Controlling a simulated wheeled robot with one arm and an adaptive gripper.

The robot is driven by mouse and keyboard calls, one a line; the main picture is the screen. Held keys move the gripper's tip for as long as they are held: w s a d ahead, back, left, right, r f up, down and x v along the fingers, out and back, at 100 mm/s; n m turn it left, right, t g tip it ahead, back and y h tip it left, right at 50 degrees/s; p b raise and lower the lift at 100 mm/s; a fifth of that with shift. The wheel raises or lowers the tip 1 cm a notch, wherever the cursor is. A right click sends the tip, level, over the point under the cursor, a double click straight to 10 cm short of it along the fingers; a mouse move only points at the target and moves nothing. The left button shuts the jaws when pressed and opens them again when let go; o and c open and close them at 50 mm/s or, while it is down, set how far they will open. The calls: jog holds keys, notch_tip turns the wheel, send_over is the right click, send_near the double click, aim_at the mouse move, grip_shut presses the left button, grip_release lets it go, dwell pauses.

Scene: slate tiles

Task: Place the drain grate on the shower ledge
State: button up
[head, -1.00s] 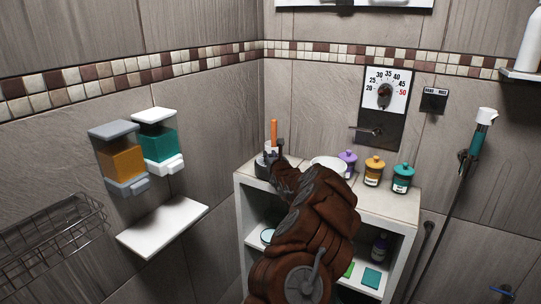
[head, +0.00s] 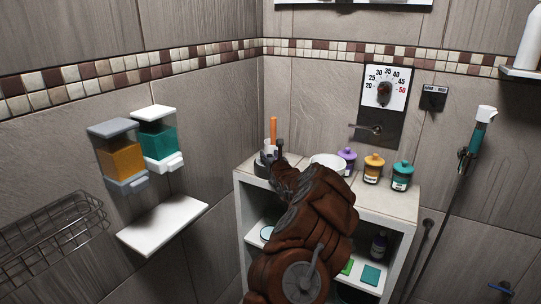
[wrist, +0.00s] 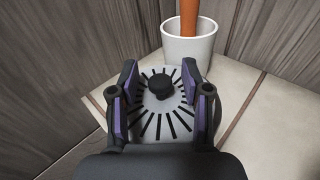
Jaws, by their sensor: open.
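The drain grate (wrist: 160,86) is a round pale disc with dark radial slots and a black central knob. It rests on the top of the white shelf unit, near the corner, seen in the wrist view. My gripper (wrist: 160,76) is open, with one finger on each side of the knob and over the disc. I cannot tell whether the fingers touch the knob. In the head view my gripper (head: 273,163) and arm largely hide the grate. A flat white ledge (head: 163,225) sticks out from the left wall; it is bare.
A white cup (wrist: 187,48) with an orange handle in it stands just behind the grate. A white bowl (head: 327,161) and purple, amber and teal jars (head: 402,177) stand farther right. Dispensers (head: 122,157) hang above the ledge, and a wire basket (head: 50,245) is at left.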

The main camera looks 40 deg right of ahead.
jog(key=shift+r, duration=0.15)
jog(key=shift+v, duration=0.95)
jog(key=shift+s+a+b, duration=0.3)
jog(key=shift+s, duration=0.15)
jog(key=shift+v, duration=1.65)
jog(key=v, duration=0.5)
jog(key=shift+s+a, duration=0.15)
jog(key=shift+s, duration=0.15)
